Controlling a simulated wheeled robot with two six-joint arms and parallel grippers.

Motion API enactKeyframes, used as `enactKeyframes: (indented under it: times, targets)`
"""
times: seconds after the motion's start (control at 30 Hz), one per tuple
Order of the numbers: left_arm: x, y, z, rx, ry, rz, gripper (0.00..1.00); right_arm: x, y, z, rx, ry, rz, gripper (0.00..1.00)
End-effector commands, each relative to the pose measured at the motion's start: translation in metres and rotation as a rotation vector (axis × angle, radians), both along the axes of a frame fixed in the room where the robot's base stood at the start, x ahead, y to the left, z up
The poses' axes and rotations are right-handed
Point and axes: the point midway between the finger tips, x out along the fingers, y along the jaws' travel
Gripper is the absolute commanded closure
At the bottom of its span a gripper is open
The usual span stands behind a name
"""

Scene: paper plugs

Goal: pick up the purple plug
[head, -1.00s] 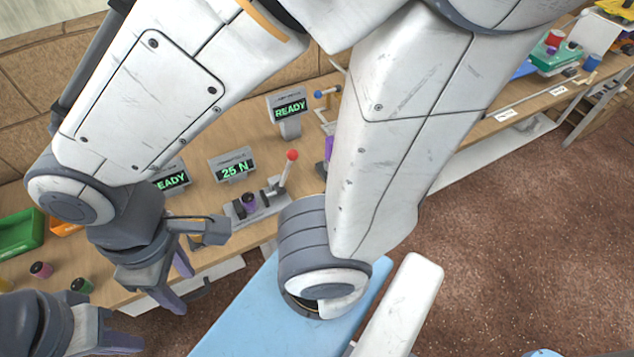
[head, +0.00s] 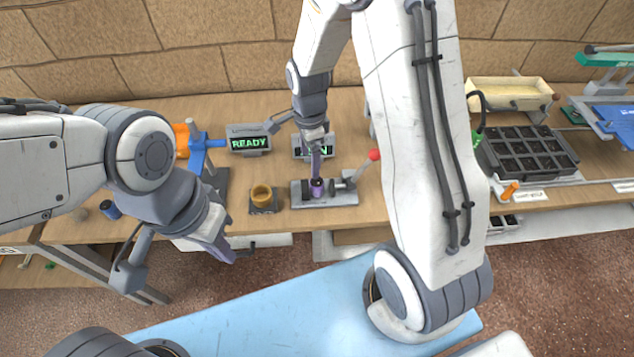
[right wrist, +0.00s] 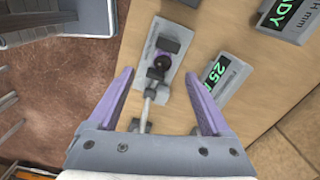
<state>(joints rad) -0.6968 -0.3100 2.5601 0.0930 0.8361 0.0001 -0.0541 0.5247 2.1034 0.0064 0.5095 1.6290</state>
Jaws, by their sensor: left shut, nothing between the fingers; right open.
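The purple plug (head: 317,190) stands upright in a grey fixture (head: 340,198) with a red-knobbed lever. My left gripper (head: 226,250) is shut and empty in front of the table edge at the left.
A yellow-brown cup-like piece (head: 262,195) sits left of the fixture. A READY display (head: 249,142) and another display (head: 302,150) stand behind. A dark grid tray (head: 528,152) is at the right. My right arm hides part of the table.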

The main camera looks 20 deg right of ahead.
Motion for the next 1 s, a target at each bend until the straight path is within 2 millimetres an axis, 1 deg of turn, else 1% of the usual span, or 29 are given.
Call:
enactKeyframes:
  times: [0.03, 0.07, 0.2, 0.4, 0.57, 0.67, 0.83, 0.9, 1.0]
  targets:
    - [0.000, 0.000, -0.001, 0.000, 0.000, 0.000, 1.00, 0.004, -0.009, -0.010, -0.002, 0.004, -0.073, 0.18]
    - [0.000, 0.000, -0.001, 0.000, 0.000, 0.000, 1.00, 0.006, -0.013, -0.013, -0.003, 0.004, -0.108, 0.18]
    - [0.000, 0.000, 0.001, 0.000, 0.000, 0.000, 1.00, 0.009, -0.021, -0.031, -0.003, 0.008, -0.182, 0.18]
    - [0.000, 0.000, 0.007, 0.000, 0.000, 0.000, 1.00, 0.008, -0.021, -0.061, -0.003, 0.008, -0.182, 0.18]
    - [0.000, 0.000, 0.008, 0.000, 0.000, 0.000, 1.00, 0.008, -0.020, -0.073, -0.003, 0.006, -0.181, 0.18]
    - [0.000, 0.000, 0.013, 0.000, 0.000, 0.001, 1.00, 0.007, -0.021, -0.080, -0.003, 0.007, -0.180, 0.18]
    - [0.000, 0.000, 0.025, 0.000, 0.000, 0.001, 1.00, 0.005, -0.021, -0.102, -0.003, 0.010, -0.180, 0.18]
    - [0.000, 0.000, 0.025, 0.000, 0.000, 0.001, 1.00, 0.006, -0.021, -0.112, -0.003, 0.008, -0.179, 0.18]
    - [0.000, 0.000, 0.027, 0.000, 0.000, 0.001, 1.00, 0.006, -0.021, -0.121, -0.003, 0.006, -0.179, 0.18]
